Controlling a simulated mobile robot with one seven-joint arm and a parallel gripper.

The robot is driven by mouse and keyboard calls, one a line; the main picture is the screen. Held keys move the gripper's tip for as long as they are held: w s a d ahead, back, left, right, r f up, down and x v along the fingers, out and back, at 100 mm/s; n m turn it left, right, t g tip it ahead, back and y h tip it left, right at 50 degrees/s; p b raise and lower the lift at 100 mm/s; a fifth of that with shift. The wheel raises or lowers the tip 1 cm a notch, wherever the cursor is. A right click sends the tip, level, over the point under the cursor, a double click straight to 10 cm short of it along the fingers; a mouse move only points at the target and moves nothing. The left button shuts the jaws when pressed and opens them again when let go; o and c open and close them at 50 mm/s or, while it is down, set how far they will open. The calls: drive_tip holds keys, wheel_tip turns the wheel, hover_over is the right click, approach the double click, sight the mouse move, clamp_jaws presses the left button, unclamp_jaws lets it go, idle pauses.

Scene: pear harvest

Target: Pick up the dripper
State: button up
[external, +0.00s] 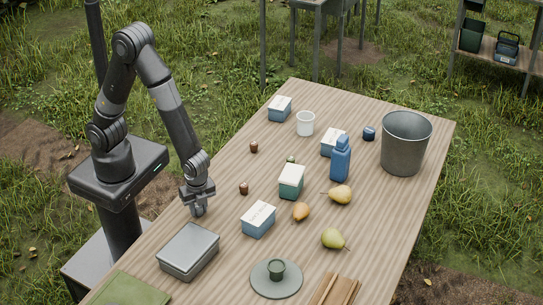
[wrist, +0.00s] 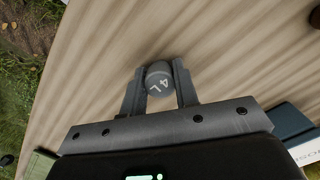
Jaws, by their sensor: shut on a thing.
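The dripper (wrist: 159,80) is a small dark grey round piece with a lighter top marked "4 L". In the wrist view it sits between the two fingers of my gripper (wrist: 157,72), which touch it from both sides. In the external view my gripper (external: 197,210) points down at the left edge of the wooden table (external: 350,105), behind the grey metal tin. The dripper cannot be made out there. I cannot tell whether it is clear of the tabletop.
The metal tin (external: 189,250) stands close in front of my gripper. A blue-and-white box (external: 259,219) stands to its right, and a small brown piece (external: 244,188) lies nearby. Pears, bottle (external: 340,160), bucket (external: 404,145) and plate (external: 262,288) stand farther right.

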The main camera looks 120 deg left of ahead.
drive_tip(key=shift+r, duration=0.5)
drive_tip(key=r, duration=0.3)
drive_tip(key=shift+d+r, duration=0.2)
drive_tip(key=shift+r, duration=0.1)
drive_tip(key=s+d+r, duration=0.6)
drive_tip(key=d, duration=0.3)
drive_tip(key=w+d+r+n, duration=0.1)
drive_tip(key=w+d+r, duration=0.1)
drive_tip(key=d+r, duration=0.35)
drive_tip(key=w+d+r, duration=0.2)
drive_tip(key=d, duration=0.6)
hover_over(188, 237)
drive_tip(key=f, duration=0.7)
drive_tip(key=shift+w+d, duration=0.1)
drive_tip(key=shift+w, duration=0.15)
drive_tip(key=shift+f, duration=2)
drive_tip(key=shift+f, duration=0.1)
